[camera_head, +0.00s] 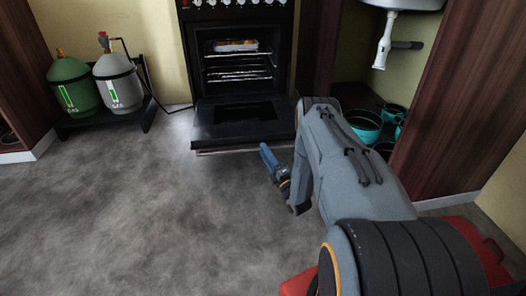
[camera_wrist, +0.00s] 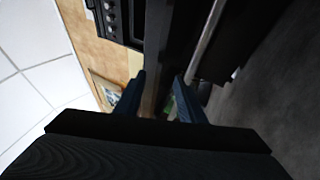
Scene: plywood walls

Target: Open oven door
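The black oven (camera_head: 238,60) stands against the back wall. Its door (camera_head: 240,118) is folded down, about level, in front of the lit cavity. A pale handle bar (camera_head: 240,150) runs along the door's front edge. My gripper (camera_head: 268,158) is low, by the right part of that edge. In the wrist view its two blue fingers (camera_wrist: 160,92) are apart with nothing held between them. The handle bar (camera_wrist: 207,32) shows beyond the right finger, outside the gap. I cannot tell from the head view whether the gripper touches the door.
A dish (camera_head: 236,45) sits on the upper rack inside the oven. Two gas cylinders (camera_head: 118,84) stand on a rack at the left. Teal pots (camera_head: 366,126) lie under a sink (camera_head: 404,4) at the right, beside a dark wood panel (camera_head: 462,110). The grey floor (camera_head: 130,220) is clear.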

